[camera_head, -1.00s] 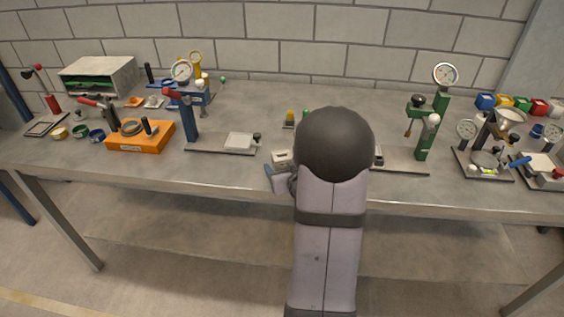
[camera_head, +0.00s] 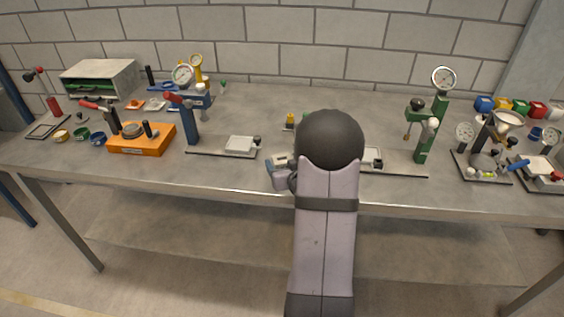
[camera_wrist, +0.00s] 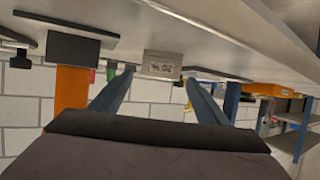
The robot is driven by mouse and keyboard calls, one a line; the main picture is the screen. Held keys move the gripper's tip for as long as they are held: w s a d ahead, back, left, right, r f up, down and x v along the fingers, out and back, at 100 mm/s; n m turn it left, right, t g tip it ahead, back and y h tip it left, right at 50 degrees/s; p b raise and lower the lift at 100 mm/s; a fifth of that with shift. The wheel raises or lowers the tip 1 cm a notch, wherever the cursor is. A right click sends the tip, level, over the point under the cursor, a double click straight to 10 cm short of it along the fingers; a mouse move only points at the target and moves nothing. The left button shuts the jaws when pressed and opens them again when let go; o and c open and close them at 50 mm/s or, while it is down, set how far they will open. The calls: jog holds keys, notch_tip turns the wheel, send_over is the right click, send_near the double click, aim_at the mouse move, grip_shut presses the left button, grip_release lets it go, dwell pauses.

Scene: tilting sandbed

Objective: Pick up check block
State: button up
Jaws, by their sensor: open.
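The check block (camera_wrist: 162,64) is a small pale block with dark markings on its face. In the wrist view it lies against the table surface, between and just beyond the two blue fingertips. In the head view the block (camera_head: 281,160) shows as a small cream shape near the table's front edge, partly hidden by my gripper. My gripper (camera_wrist: 159,75) is open, with one finger to each side of the block, and I cannot tell whether either touches it. In the head view my gripper (camera_head: 277,171) is mostly hidden behind my own arm.
A plate with a white pad (camera_head: 240,145) lies left of the block, beside a blue post (camera_head: 189,120). A green gauge stand (camera_head: 437,110) is to the right. An orange tray (camera_head: 140,139) is farther left. The table behind the block holds small items.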

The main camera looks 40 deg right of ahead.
aim_at(282, 157)
jog(key=shift+p+x, duration=0.5)
jog(key=shift+x, duration=1.4)
jog(key=shift+d+r, duration=0.1)
jog(key=c, duration=1.4)
jog(key=shift+o, duration=0.2)
notch_tip(282, 157, up, 10)
jog(key=shift+b, duration=0.45)
